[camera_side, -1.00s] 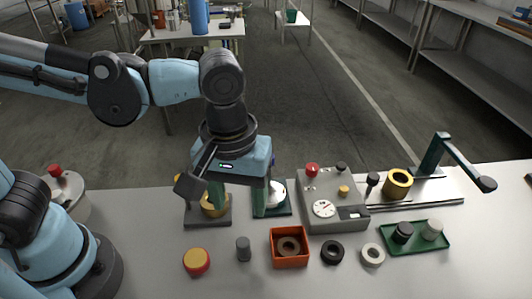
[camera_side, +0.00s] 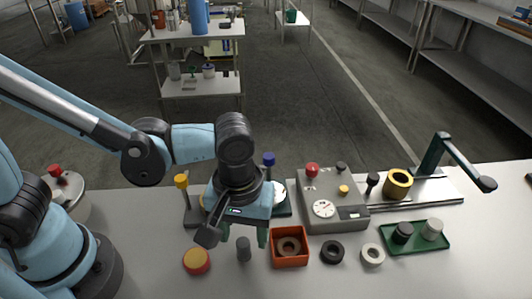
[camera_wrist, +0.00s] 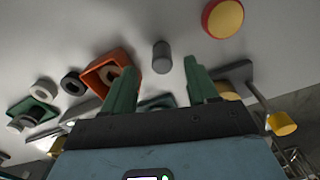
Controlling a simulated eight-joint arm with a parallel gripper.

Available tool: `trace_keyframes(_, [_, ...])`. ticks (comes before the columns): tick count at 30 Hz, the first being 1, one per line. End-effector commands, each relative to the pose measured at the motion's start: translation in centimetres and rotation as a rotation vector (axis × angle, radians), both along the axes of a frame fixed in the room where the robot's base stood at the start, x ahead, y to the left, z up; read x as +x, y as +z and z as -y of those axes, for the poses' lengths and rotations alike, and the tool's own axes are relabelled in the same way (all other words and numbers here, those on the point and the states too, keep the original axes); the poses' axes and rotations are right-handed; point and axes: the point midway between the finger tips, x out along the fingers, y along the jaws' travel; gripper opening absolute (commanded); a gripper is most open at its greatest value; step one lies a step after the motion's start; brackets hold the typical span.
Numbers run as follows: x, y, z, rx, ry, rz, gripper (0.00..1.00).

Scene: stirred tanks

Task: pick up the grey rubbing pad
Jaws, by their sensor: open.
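A small dark grey cylinder (camera_side: 244,249), which looks like the grey rubbing pad, stands upright on the pale table, left of the orange tray. In the wrist view, the grey cylinder (camera_wrist: 161,56) shows ahead of the gap between my fingers. My gripper (camera_side: 244,240) is open and empty, pointing down behind and above the cylinder in the side view, one green finger to each side. In the wrist view my gripper (camera_wrist: 158,75) also shows its two green fingers spread wide. I cannot tell the exact height gap.
The orange tray (camera_side: 274,261) with a brown ring stands close right. A red-and-yellow disc (camera_side: 196,261) lies left. A black ring (camera_side: 332,252), a pale ring (camera_side: 372,254) and a green tray (camera_side: 420,248) with two cylinders lie right. A grey gauge box (camera_side: 335,190) stands behind.

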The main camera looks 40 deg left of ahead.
Motion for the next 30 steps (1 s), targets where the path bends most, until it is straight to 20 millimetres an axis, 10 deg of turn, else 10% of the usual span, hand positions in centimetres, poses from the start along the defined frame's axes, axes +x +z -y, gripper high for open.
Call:
trace_keyframes(22, [-0.1, -4.6, -0.3, -0.001, 0.000, 0.002, 0.58])
trace_keyframes(30, [-0.1, -4.6, -0.3, -0.001, 0.000, 0.002, 0.20])
